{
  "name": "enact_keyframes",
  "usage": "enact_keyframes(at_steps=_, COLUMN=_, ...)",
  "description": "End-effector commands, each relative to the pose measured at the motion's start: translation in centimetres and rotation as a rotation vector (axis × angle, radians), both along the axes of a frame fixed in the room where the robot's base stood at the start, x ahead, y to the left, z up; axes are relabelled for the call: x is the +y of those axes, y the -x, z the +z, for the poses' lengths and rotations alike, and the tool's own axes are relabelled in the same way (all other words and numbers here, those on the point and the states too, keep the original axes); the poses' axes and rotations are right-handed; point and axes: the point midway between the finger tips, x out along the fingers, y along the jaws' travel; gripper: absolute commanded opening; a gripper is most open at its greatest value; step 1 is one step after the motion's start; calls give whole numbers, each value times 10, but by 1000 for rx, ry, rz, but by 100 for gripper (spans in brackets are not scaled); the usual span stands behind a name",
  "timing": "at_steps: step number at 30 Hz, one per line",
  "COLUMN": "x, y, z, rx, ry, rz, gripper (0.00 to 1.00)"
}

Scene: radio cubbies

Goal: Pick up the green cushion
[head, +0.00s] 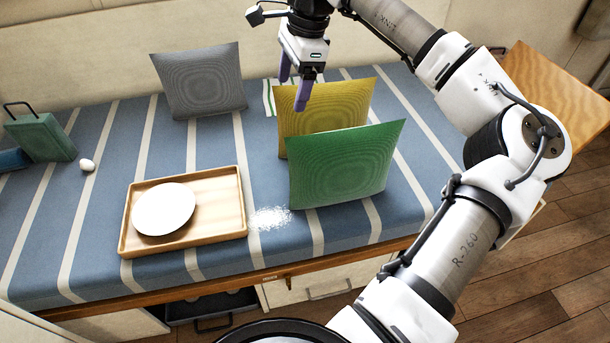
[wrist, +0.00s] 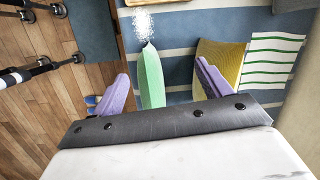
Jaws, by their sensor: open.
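The green cushion (head: 343,165) stands upright on the striped bench at its right part, in front of the yellow cushion (head: 325,100). My gripper (head: 294,91) is open and empty, above and behind the green cushion in the head view, with its purple fingers pointing down. In the wrist view the green cushion (wrist: 151,78) shows edge-on between my two fingers (wrist: 165,87), nearer the left one. The yellow cushion (wrist: 218,65) is partly hidden behind the right finger there. I see no contact between my fingers and either cushion.
A wooden tray (head: 236,214) with a white plate (head: 164,208) lies left of the green cushion, with white grains (head: 270,217) between. A grey cushion (head: 198,80), a green radio-like box (head: 41,137) and a white egg-like object (head: 87,165) are further left. A green-striped cloth (wrist: 270,56) lies by the yellow cushion.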

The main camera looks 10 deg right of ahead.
Motion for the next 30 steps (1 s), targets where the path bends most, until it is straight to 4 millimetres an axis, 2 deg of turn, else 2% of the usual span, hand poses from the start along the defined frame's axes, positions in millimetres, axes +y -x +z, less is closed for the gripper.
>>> enact_keyframes(at_steps=1, x=-37, y=5, z=-2, rx=12, ry=70, rz=-48, gripper=77)
enact_keyframes(at_steps=3, x=-73, y=12, z=0, rx=34, ry=143, rz=-89, gripper=77)
enact_keyframes(at_steps=7, x=-106, y=22, z=0, rx=61, ry=209, rz=-128, gripper=77)
enact_keyframes(at_steps=11, x=-113, y=24, z=-18, rx=68, ry=221, rz=-134, gripper=77)
enact_keyframes(at_steps=19, x=-111, y=24, z=-69, rx=66, ry=216, rz=-132, gripper=77)
enact_keyframes(at_steps=30, x=-112, y=23, z=-97, rx=65, ry=215, rz=-133, gripper=77)
